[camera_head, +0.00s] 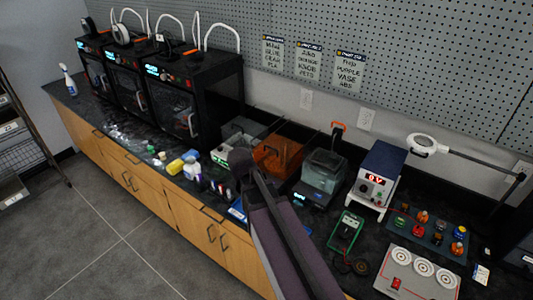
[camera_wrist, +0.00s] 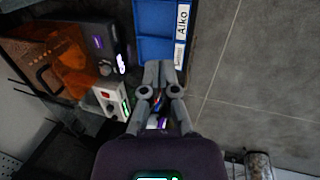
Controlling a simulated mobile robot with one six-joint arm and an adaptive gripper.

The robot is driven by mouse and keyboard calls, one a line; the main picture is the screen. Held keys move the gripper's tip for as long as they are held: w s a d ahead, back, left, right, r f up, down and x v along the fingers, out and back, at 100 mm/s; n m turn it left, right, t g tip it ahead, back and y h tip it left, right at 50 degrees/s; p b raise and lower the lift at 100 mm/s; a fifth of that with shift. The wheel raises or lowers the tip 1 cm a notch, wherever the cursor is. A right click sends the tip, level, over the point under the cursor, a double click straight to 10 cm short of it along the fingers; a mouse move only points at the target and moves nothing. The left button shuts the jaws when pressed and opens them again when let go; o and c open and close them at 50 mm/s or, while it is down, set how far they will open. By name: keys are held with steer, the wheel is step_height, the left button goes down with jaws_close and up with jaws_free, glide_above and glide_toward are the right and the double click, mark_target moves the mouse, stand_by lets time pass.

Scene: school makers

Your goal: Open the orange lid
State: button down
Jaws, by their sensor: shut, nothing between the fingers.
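The orange lid (camera_head: 278,156) is a see-through orange cover on a box on the counter, between a green-and-white device and a clear-covered machine. It looks closed in the head view. It also shows in the wrist view (camera_wrist: 62,68) at the upper left, with a dark handle across it. My gripper (camera_wrist: 161,68) is shut and empty in the wrist view, to the right of the lid and apart from it. Its fingertips lie over the lower end of a blue tray. In the head view my arm hides the gripper.
The blue tray (camera_wrist: 155,25) has a name label. A white box with a red knob (camera_wrist: 110,98) sits left of my gripper. The clear-covered machine (camera_head: 323,172) and a power supply (camera_head: 378,178) stand right of the lid. Several printers (camera_head: 175,85) stand left. The floor (camera_head: 95,230) is clear.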

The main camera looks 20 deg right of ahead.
steer(key=w+d+r+n+t+h+b, duration=0.1)
steer(key=w+d+n+t+h+b, duration=0.1)
steer(key=w+n, duration=0.6)
steer(key=w+d+r+n+t+h+b, duration=0.1)
steer(key=w+d+n+t+h, duration=0.1)
steer(key=w+n, duration=0.7)
steer(key=shift+w+h+b, duration=0.35)
steer(key=shift+h, duration=0.55)
steer(key=shift+w+d+f, duration=0.1)
steer(key=shift+d+f, duration=0.05)
steer(key=b, duration=0.6)
glide_toward(272, 153)
steer(key=x, duration=0.4)
steer(key=shift+w+d, duration=0.1)
steer(key=shift+w, duration=0.05)
steer(key=shift+w+d, duration=0.25)
steer(key=shift+d, duration=0.2)
steer(key=shift+w+a, duration=0.1)
